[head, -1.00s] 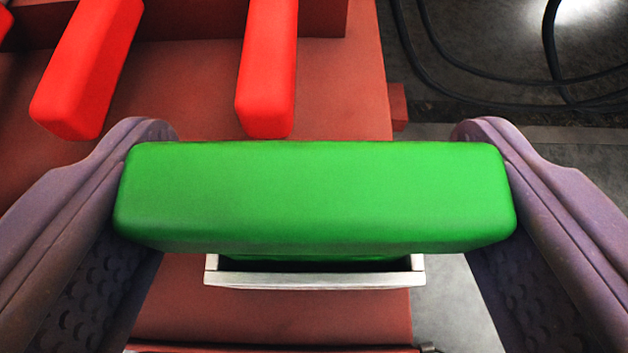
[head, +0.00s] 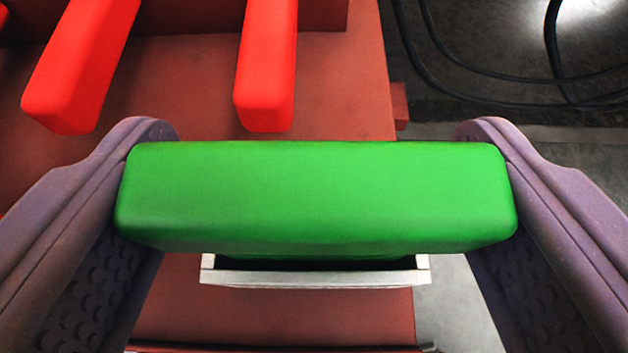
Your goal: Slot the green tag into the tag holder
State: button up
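The green tag (head: 315,195) is a long block with rounded edges, lying crosswise in the middle of the head view. My gripper (head: 316,195) is shut on it, with one purple finger pressed at each end. The tag holder (head: 315,278) shows just below the tag in the picture, as a pale rim with a dark opening. The tag covers the holder's far part, and a bit of green shows at the opening. I cannot tell how deep the tag's lower part sits in it.
Two red blocks (head: 78,65) (head: 266,65) stand out from the dull red casting (head: 190,90) beyond the tag. Black cables (head: 480,78) lie on the grey floor at the upper right.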

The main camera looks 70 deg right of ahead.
jog(key=shift+f, duration=0.2)
jog(key=o, duration=0.9)
jog(key=s+a+r+p, duration=0.1)
jog(key=a+r+p, duration=0.1)
jog(key=r, duration=0.1)
jog(key=a+r+p, duration=0.2)
jog(key=r+p, duration=0.1)
jog(key=r, duration=0.1)
jog(key=s+a+r+p, duration=0.1)
jog(key=a+r+p, duration=0.1)
jog(key=r+p, duration=0.1)
jog(key=shift+s+a+r, duration=0.15)
jog(key=shift+s+r, duration=0.15)
jog(key=shift+r, duration=0.05)
